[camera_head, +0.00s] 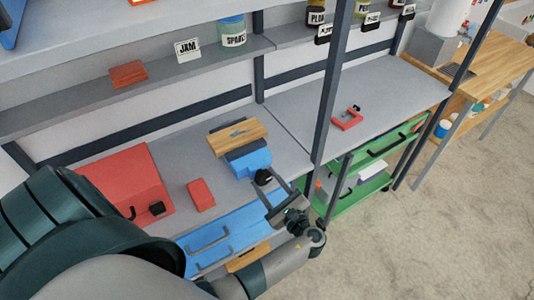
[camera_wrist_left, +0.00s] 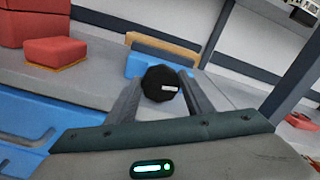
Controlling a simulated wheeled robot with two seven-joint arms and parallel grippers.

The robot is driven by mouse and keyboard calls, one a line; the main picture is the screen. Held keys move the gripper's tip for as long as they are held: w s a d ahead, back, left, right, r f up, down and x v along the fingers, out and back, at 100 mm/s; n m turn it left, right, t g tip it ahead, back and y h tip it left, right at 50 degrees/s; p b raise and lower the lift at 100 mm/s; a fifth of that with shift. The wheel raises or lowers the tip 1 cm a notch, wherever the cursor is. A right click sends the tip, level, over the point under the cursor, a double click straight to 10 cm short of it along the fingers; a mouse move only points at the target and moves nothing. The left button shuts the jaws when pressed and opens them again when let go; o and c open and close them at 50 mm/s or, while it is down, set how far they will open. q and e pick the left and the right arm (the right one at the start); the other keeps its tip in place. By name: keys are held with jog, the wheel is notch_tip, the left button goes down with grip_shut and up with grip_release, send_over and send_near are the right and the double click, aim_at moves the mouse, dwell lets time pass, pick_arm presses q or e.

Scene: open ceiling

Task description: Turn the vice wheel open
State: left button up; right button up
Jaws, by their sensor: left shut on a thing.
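The vice (camera_head: 250,163) stands on the grey workbench, with a blue body and a wooden jaw block (camera_head: 238,136) behind it. Its black round wheel (camera_head: 263,177) faces the front edge of the bench. In the left wrist view the wheel (camera_wrist_left: 160,83) sits between the two fingers, with a small white mark on its face. My left gripper (camera_head: 268,182) is shut on the wheel from the front. In the left wrist view the vice's blue body and wooden block (camera_wrist_left: 163,48) show behind the wheel, partly hidden by it. My right gripper is not in view.
A red toolbox (camera_head: 125,180) and a red block (camera_head: 201,194) lie left of the vice. Blue drawers (camera_head: 225,238) with handles are below the bench edge. A dark post (camera_head: 330,90) rises right of the vice. A red clamp (camera_head: 347,119) lies on the right bench.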

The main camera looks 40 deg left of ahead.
pick_arm(q)
jog(key=shift+a+n+b, duration=0.1)
jog(key=shift+n+b, duration=0.5)
jog(key=shift+n, duration=0.4)
jog(key=o, duration=1)
